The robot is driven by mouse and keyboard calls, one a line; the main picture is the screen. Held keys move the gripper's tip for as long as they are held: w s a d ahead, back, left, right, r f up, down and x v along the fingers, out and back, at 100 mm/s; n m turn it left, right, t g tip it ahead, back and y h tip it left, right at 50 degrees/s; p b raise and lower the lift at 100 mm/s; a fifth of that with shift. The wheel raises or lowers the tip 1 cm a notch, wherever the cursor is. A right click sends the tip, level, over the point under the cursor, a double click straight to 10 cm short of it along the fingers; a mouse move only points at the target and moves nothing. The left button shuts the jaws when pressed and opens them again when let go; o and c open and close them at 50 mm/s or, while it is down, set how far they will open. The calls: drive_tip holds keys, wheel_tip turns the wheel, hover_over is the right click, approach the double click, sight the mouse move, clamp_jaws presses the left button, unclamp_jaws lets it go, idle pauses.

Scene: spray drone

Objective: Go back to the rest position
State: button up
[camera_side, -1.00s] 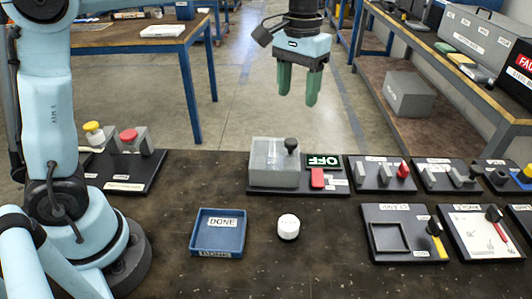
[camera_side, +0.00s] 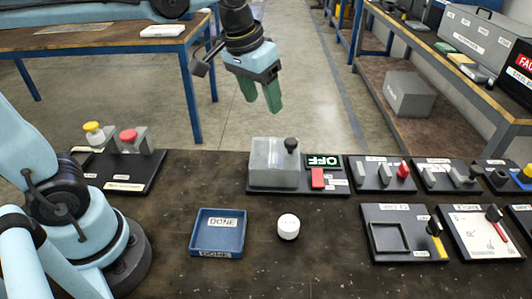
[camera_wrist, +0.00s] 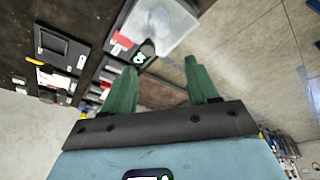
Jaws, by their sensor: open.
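My gripper (camera_side: 261,97) is open and empty, with two green fingers. In the side view it hangs tilted in the air, well above and behind the work table, left of the clear box's knob. In the wrist view the fingers (camera_wrist: 163,88) stand apart with nothing between them. The clear box (camera_side: 273,165) with a dark knob sits on its black base beside the OFF sign (camera_side: 323,161). It also shows at the top of the wrist view (camera_wrist: 165,22).
A blue DONE tray (camera_side: 217,245) and a white round piece (camera_side: 288,227) lie on the dark table. A panel with yellow and red buttons (camera_side: 118,165) stands at left. Several switch panels (camera_side: 405,232) fill the right. The air around my gripper is free.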

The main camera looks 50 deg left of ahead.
drive_tip(key=s+a+f+t, duration=0.2)
drive_tip(key=s+f+t, duration=0.1)
drive_tip(key=s+f, duration=0.3)
drive_tip(key=shift+s+a+f+m+t, duration=0.3)
drive_tip(key=shift+s+a+t, duration=0.1)
drive_tip(key=shift+s, duration=0.3)
